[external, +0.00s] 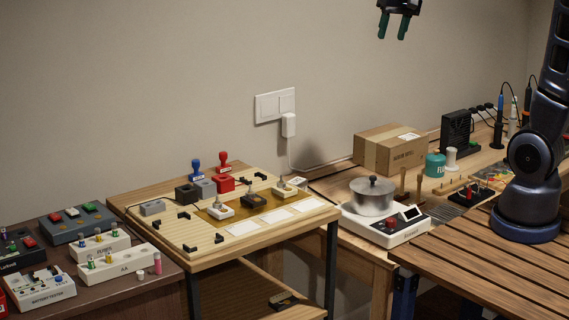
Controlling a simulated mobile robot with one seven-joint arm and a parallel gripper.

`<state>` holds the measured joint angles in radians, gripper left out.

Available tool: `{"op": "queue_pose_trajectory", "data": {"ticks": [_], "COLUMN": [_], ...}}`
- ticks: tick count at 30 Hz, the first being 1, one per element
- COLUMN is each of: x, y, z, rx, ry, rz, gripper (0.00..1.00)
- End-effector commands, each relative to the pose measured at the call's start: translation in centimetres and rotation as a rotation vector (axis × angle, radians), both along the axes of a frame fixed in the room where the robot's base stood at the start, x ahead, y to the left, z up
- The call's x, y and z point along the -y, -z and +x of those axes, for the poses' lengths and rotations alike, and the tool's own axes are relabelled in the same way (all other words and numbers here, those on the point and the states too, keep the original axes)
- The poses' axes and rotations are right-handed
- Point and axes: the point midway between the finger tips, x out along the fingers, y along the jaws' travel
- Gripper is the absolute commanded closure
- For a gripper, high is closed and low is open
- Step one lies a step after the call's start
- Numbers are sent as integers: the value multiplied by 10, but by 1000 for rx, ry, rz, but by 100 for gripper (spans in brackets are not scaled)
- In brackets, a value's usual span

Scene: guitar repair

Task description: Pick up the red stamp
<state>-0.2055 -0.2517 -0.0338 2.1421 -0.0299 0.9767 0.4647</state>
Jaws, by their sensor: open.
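The red stamp (223,161) stands upright at the back of the light wooden table, with a round red handle and a label on its base. A blue stamp (196,169) stands upright just to its left. A red block (225,183) sits in front of the red stamp and partly hides its lower part. My gripper (394,36) is high at the top of the view, in front of the wall, far above and to the right of the stamp. Its two dark green fingers are apart and point down, with nothing between them.
The wooden table (202,262) also holds a black block (187,194), grey blocks and small switch parts. Battery boxes crowd the left table. Space above the tables is clear.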

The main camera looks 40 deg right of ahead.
Motion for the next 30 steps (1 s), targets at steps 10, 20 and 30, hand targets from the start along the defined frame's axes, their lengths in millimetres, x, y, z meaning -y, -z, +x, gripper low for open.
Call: {"op": "queue_pose_trajectory", "data": {"ticks": [10, 20, 30], "x": [-59, -128, -211], "y": [21, 63, 128], "z": [96, 175, 241], "rx": [-59, -102, -132], "ry": [118, 232, 349], "rz": [18, 17, 2], "gripper": [53, 53, 53]}}
